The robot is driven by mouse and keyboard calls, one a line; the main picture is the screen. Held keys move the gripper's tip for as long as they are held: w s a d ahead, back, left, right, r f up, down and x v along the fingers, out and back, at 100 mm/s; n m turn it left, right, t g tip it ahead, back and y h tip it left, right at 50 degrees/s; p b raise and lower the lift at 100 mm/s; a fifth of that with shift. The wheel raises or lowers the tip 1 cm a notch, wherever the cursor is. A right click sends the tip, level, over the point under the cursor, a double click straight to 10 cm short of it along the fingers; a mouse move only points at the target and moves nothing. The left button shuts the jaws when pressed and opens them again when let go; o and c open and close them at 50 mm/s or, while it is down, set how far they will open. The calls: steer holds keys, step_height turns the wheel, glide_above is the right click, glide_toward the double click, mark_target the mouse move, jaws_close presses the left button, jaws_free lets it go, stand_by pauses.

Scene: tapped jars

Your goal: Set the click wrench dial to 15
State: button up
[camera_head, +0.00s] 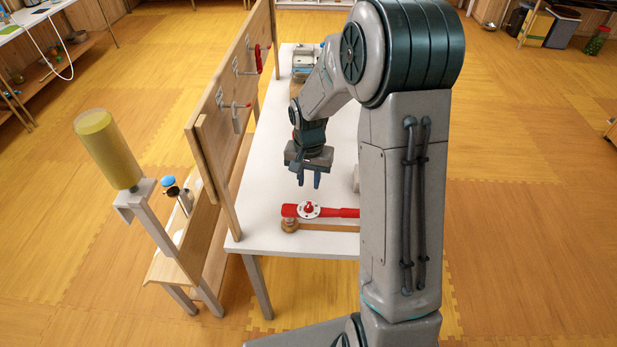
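The red click wrench (340,212) lies near the front end of the white table (250,236), its right part hidden behind my arm. Its round white dial (309,210) has a red knob on top and faces up. The marks on the dial are too small to read. A brown wooden piece (290,226) shows under and beside the wrench's left end. My gripper (308,181) points down above the table, behind the dial in the picture and apart from it. Its two fingers are spread with nothing visible between them.
A wooden board (215,118) with red-handled and grey taps stands along the table's left edge. A yellow jar (107,149) on a grey stand and a small wooden bench (185,255) are farther left. A device (304,62) sits at the table's far end.

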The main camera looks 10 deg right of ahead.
mark_target(309, 204)
steer(key=shift+f+b, duration=2.55)
steer(key=shift+f, duration=1.65)
steer(key=shift+f+b, duration=0.25)
steer(key=shift+b, duration=0.05)
steer(key=shift+c, duration=0.3)
jaws_close()
steer(key=n+p, duration=0.1)
steer(key=n, duration=0.4)
steer(key=shift+r, duration=0.1)
steer(key=n+p, duration=0.1)
steer(key=n, duration=0.5)
steer(key=shift+r+p, duration=0.1)
steer(key=shift+p, duration=0.3)
jaws_free()
steer(key=shift+n, duration=0.6)
step_height(309, 204, up, 6)
steer(key=p, duration=0.4)
